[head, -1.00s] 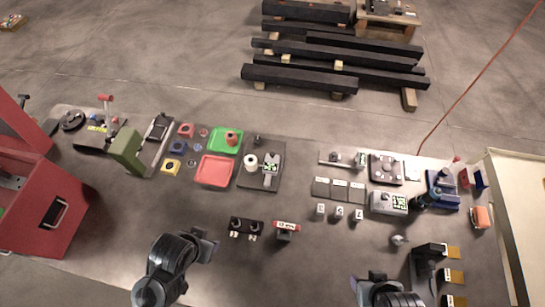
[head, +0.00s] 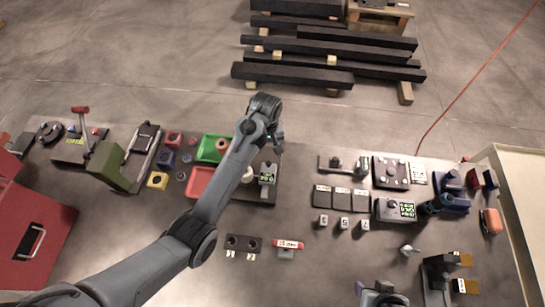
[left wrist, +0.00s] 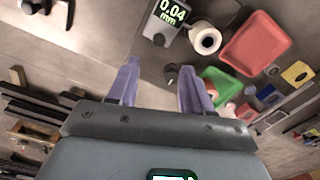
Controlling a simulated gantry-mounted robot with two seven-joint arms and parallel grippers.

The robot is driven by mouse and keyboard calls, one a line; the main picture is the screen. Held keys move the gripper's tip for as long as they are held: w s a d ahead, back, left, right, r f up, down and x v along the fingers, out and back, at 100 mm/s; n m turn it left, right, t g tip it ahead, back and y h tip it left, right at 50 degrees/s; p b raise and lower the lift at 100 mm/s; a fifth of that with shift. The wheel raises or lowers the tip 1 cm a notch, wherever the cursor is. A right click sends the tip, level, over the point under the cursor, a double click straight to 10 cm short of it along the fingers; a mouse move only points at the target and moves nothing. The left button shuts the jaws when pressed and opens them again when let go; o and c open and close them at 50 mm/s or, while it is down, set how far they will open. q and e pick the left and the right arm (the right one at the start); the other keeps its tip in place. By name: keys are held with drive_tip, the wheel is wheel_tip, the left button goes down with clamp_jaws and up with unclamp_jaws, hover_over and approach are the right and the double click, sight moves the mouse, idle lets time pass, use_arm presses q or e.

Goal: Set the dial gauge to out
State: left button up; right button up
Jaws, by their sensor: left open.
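The gauge (head: 267,174) with a green digital display stands on a dark plate at the middle of the table, partly hidden by my left arm. In the left wrist view the gauge (left wrist: 166,18) reads 0.04 mm. A white cylinder (left wrist: 205,38) stands beside it, and a small dark knob (left wrist: 172,72) sits near the plate's edge. My left gripper (head: 278,139) is above the far side of the plate. In the left wrist view its two fingers (left wrist: 158,80) are apart and empty, near the knob. My right gripper (head: 381,292) is at the bottom edge; its jaws are unclear.
A green tray (head: 207,150) and a red tray (head: 197,184) lie left of the gauge, partly behind my left arm. A grey box with a green display (head: 395,210) stands to the right. A red-labelled block (head: 287,246) stands nearer. Black beams (head: 330,50) lie on the floor beyond.

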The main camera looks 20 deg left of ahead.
sight(269, 162)
use_arm(q)
wheel_tip(269, 162, down, 10)
drive_tip(key=shift+f+p, duration=0.25)
drive_tip(key=shift+p, duration=0.2)
clamp_jaws()
idle(0.5)
